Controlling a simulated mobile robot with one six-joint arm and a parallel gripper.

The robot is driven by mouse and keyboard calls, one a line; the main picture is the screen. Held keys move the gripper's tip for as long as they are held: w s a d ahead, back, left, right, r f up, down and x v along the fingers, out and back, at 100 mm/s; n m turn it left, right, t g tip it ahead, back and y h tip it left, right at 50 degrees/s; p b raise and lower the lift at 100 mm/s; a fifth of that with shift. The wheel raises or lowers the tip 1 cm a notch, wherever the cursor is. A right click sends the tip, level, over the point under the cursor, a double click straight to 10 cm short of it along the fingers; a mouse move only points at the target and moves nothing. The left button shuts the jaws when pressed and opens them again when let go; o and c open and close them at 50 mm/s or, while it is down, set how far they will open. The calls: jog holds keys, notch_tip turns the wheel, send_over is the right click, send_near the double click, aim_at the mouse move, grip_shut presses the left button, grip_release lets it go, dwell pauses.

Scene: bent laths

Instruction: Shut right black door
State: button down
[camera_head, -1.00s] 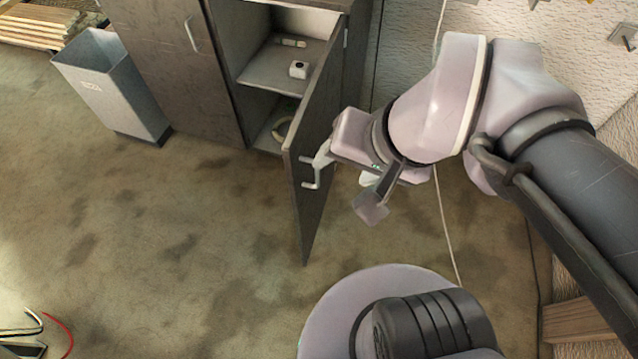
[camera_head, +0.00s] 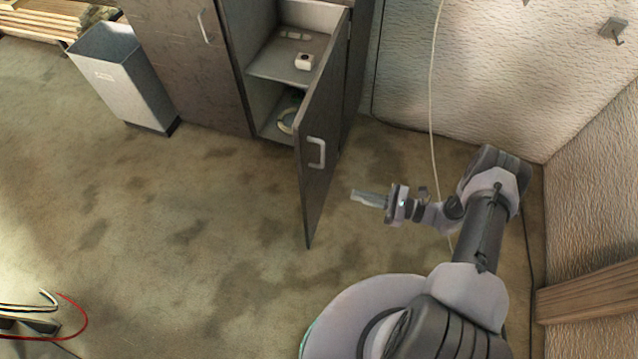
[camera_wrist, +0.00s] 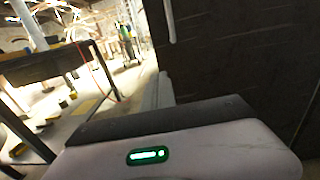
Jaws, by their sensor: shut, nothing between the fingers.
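The right black door (camera_head: 322,150) of the cabinet stands open in the head view, swung out toward me, with a light bar handle (camera_head: 316,152) on its outer face. My gripper (camera_head: 354,196) is shut and empty, to the right of the door and apart from it, pointing left at its outer face. In the wrist view a dark panel (camera_wrist: 245,50), which looks like the door, fills the upper right, with a pale bar (camera_wrist: 169,20) that may be its handle. The fingers are not clearly seen in the wrist view.
The open cabinet shelf (camera_head: 285,62) holds a small white box (camera_head: 304,61); a ring (camera_head: 287,120) lies below. The closed left door (camera_head: 180,50) is beside it. A grey bin (camera_head: 125,75) stands left. A wall and wooden beam (camera_head: 590,292) bound the right. Floor before the door is clear.

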aim_at(305, 182)
jog(key=b+x, duration=0.2)
jog(key=x, duration=1.1)
jog(key=shift+f, duration=0.1)
jog(key=shift+w+a+b, duration=0.15)
jog(key=shift+a+b, duration=0.15)
jog(key=shift+a, duration=0.05)
